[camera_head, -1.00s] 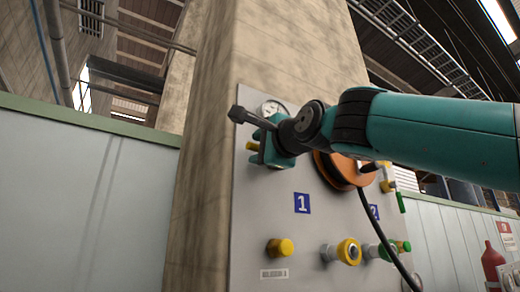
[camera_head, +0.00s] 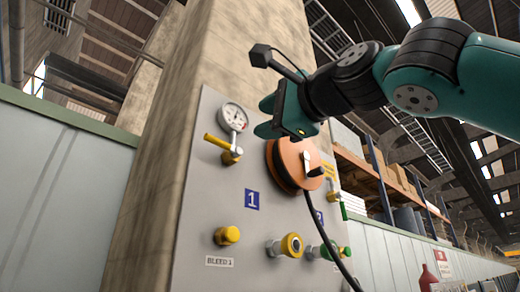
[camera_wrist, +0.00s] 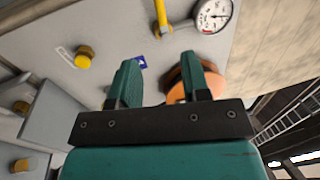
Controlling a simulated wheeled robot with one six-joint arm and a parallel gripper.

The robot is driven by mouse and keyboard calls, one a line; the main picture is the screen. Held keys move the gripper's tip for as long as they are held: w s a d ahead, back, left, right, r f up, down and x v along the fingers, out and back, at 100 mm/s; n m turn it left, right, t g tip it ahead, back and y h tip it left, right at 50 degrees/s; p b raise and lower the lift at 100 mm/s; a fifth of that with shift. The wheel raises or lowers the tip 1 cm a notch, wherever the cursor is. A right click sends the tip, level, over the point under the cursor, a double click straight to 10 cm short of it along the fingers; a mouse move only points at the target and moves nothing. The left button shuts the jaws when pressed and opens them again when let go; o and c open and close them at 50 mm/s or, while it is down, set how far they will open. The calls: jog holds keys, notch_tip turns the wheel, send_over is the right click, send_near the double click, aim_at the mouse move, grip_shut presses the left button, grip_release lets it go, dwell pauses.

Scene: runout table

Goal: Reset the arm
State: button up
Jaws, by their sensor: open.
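My arm reaches in from the right in the head view, with my gripper (camera_head: 268,116) raised in front of the upper part of a grey panel (camera_head: 205,190). In the wrist view my gripper (camera_wrist: 163,80) shows two teal fingers spread apart with nothing between them. It is open and empty, apart from the panel. The orange reel (camera_head: 290,165) is just below the gripper in the head view and partly behind the right finger in the wrist view.
The panel is on a concrete pillar (camera_head: 215,60). It carries a gauge (camera_head: 233,117), a yellow-handled valve (camera_head: 218,142), a yellow knob (camera_head: 228,235), more fittings (camera_head: 292,245) and a dark hanging cable (camera_head: 330,240). Shelving (camera_head: 365,175) and a red bottle (camera_head: 428,278) stand at right.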

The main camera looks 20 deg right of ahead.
dwell(0.5)
jog(key=w+a+f+n+g, duration=0.2)
jog(key=a+f+n+g, duration=0.15)
jog(key=f, duration=0.55)
jog(key=w+a+f+n+g, duration=0.2)
jog(key=w+f+n, duration=0.15)
jog(key=f, duration=0.45)
notch_tip(320, 180, down, 20)
jog(key=s+d+n+g+h, duration=0.1)
jog(key=s+n+g+h, duration=0.1)
jog(key=n+g, duration=0.4)
jog(key=s+d+f+n+g, duration=0.2)
jog(key=s+f+n+g, duration=0.1)
jog(key=s+f, duration=0.4)
jog(key=s+d+f+n+g+h, duration=0.1)
jog(key=s+f+n+g, duration=0.3)
jog(key=s+f, duration=0.4)
notch_tip(320, 180, down, 6)
jog(key=shift+s+d+r+n, duration=0.15)
jog(key=shift+d+n, duration=0.35)
jog(key=shift+d, duration=0.4)
